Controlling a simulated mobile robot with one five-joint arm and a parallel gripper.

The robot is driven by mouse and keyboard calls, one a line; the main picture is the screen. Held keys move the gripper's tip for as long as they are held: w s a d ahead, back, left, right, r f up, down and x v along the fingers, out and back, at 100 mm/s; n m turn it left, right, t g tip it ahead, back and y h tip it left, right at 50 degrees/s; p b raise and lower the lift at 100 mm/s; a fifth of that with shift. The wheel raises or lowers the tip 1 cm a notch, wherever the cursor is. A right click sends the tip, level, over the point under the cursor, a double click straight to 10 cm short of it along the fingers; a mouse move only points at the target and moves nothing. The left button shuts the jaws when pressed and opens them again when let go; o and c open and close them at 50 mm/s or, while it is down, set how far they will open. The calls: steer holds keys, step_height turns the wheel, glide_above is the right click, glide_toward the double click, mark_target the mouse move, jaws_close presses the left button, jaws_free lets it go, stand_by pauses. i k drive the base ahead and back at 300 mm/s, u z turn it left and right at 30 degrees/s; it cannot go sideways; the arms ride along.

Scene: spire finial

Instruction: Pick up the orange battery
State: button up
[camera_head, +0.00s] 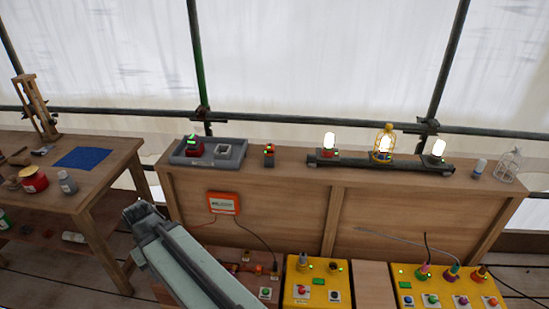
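A small orange battery (269,155) with a dark upper part and a green light stands on top of the wooden bench, just right of a grey charger tray (240,161). My arm reaches up from the bottom of the picture. My gripper (136,209) is at its far end, in front of the bench's left end, left of and lower in the picture than the battery. The gripper is small and dark here, and I cannot tell whether its fingers are open or shut. Nothing shows clearly in it.
A red battery (193,147) stands in the charger tray. Lit lamps stand on a dark rail (380,163) to the right. An orange box (223,203) hangs on the bench front. Yellow control boxes (316,283) stand below. A side table (90,190) is at left.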

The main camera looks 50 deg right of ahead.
mark_target(269, 152)
steer(key=u, duration=0.1)
steer(key=i, duration=0.9)
steer(key=z, duration=0.1)
